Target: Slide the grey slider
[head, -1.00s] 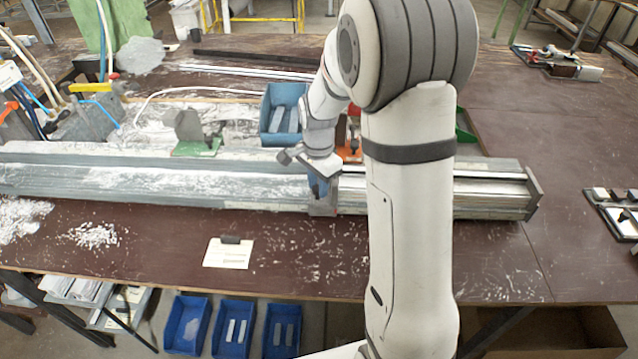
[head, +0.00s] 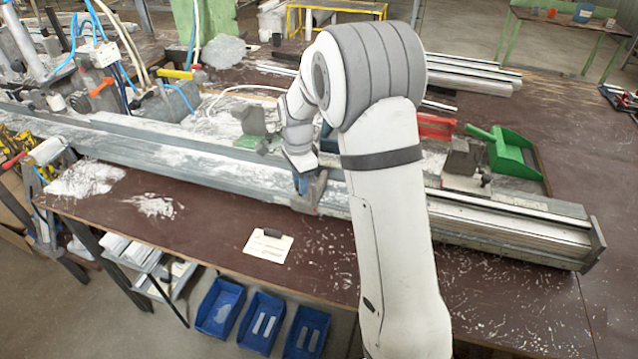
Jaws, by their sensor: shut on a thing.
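The grey slider (head: 314,194) is a small grey block sitting across the long metal profile rail (head: 490,222) on the bench. My gripper (head: 301,180) points down at the rail and is shut on the slider, at its left side. A blue part shows between the gripper and the slider. My arm comes in from the front and hides the part of the rail just right of the slider. The fingertips are small here, and their exact contact cannot be made out.
The rail left of the slider is strewn with pale shavings. A grey block on a green base (head: 254,125) stands behind it. A green dustpan (head: 512,156) lies behind the rail's right part. A clipboard (head: 268,245) lies in front. Blue bins (head: 262,322) stand below the bench.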

